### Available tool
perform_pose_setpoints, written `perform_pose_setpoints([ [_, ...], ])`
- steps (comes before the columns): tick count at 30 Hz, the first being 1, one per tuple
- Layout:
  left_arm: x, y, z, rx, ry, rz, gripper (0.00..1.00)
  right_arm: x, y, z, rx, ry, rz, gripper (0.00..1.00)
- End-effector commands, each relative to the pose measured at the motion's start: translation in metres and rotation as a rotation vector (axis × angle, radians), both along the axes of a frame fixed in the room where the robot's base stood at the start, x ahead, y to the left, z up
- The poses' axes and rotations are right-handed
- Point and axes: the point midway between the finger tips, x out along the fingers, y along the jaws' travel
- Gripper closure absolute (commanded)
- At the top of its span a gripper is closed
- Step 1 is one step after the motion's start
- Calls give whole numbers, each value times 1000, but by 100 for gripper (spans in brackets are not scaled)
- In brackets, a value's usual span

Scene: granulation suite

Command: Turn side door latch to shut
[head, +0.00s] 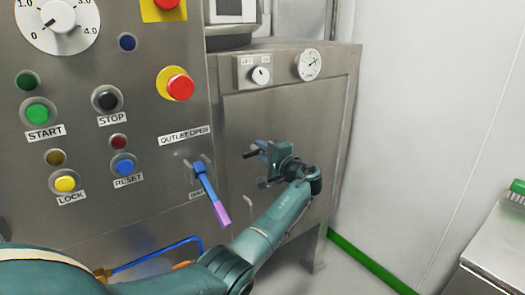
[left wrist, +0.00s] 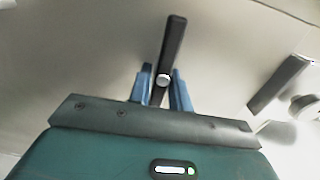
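The side door latch is a black bar handle (left wrist: 174,45) with a round silver pivot, on the grey metal side door. In the left wrist view it stands near upright, tilted slightly right at the top. In the head view the latch's dark end (head: 250,154) shows left of my left gripper (head: 262,150). The two blue fingers of my left gripper (left wrist: 163,92) stand on either side of the bar's lower part. The gaps look very small; whether they press on it is unclear. My right gripper is out of view.
A blue-and-purple outlet lever (head: 211,193) juts from the button panel beside my left forearm. A red emergency button (head: 180,87) is above it. A gauge (head: 308,65) and a small knob (head: 261,75) sit above the latch. A metal table (head: 495,262) stands at lower right.

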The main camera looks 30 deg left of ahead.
Motion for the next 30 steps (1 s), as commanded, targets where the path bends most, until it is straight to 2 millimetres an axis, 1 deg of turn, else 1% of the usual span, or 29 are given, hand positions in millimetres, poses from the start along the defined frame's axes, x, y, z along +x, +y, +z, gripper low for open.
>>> perform_pose_setpoints([
  [1,0,0,-1,-1,1,1,76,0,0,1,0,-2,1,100],
  [6,0,0,0,0,0,0,62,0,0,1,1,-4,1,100],
  [7,0,0,0,0,0,0,61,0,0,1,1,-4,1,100],
  [14,0,-1,0,0,-1,-1,61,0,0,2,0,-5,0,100],
  [17,-2,-7,0,0,-1,-2,61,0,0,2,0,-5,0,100],
  [20,-7,-20,-1,0,0,-4,61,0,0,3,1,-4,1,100],
  [30,-36,-89,-1,-2,0,-3,61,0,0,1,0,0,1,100],
])
